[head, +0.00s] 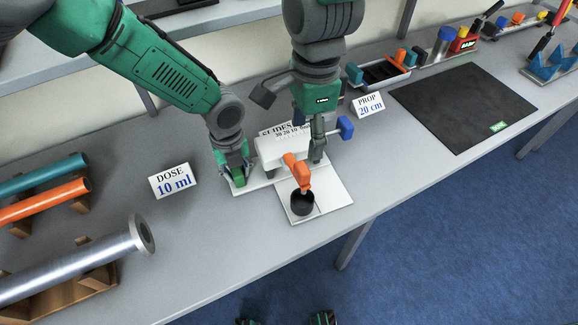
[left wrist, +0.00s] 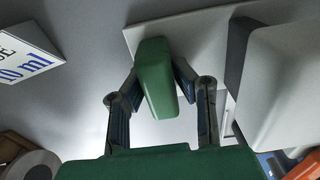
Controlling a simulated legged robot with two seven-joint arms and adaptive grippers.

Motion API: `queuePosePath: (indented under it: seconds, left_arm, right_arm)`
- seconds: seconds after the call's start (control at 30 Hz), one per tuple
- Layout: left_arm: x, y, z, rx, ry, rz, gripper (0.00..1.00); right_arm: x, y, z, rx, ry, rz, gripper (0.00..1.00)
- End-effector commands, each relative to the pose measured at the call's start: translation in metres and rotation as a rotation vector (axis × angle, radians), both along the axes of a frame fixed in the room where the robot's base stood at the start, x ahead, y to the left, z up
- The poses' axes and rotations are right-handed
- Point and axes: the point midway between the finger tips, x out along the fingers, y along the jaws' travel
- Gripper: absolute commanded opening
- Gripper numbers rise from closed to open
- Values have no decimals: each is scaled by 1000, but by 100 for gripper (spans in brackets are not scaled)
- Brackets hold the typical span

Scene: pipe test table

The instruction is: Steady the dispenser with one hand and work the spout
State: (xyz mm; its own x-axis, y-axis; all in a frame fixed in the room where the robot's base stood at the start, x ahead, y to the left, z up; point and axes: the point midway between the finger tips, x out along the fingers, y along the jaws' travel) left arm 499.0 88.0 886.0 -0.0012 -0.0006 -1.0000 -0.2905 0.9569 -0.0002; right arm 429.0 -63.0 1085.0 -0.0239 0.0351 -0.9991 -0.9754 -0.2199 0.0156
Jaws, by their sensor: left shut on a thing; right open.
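The white dispenser (head: 268,150) stands on a pale base plate mid-table, with an orange spout (head: 299,172) at its front and a blue knob (head: 345,127) on its right side. A black cup (head: 302,204) stands on a white plate (head: 330,200) under the spout. My left gripper (head: 237,176) is shut on a green grip block (left wrist: 156,78) at the dispenser's left; the dispenser's white body also shows in the left wrist view (left wrist: 285,80). My right gripper (head: 317,152) is open, pointing down between spout and knob; whether it touches either is unclear.
A "DOSE 10 ml" sign (head: 172,181) stands left and a "PROP 20 cm" sign (head: 368,104) behind right. Pipes (head: 70,265) lie on wooden supports at left. A black mat (head: 465,105) and trays (head: 380,72) are at right. The table front beside the plate is clear.

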Motion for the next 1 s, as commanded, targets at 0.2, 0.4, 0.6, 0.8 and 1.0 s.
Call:
queuePosePath:
  seconds: [0.2,0.4,0.6,0.8,1.0]
  left_arm:
    - [1,0,0,0,-1,1,0]
    - [1,0,0,0,-1,1,37]
    - [0,0,0,0,-1,1,47]
    - [0,0,3,0,-1,0,47]
    - [0,0,29,-1,-1,0,47]
  right_arm:
    - [-6,4,-4,-7,6,18,60]
    - [-2,2,-3,-11,0,9,60]
    - [-2,1,-4,-12,2,8,60]
    - [-3,1,-2,-13,3,7,60]
    - [-3,0,18,-13,4,7,60]
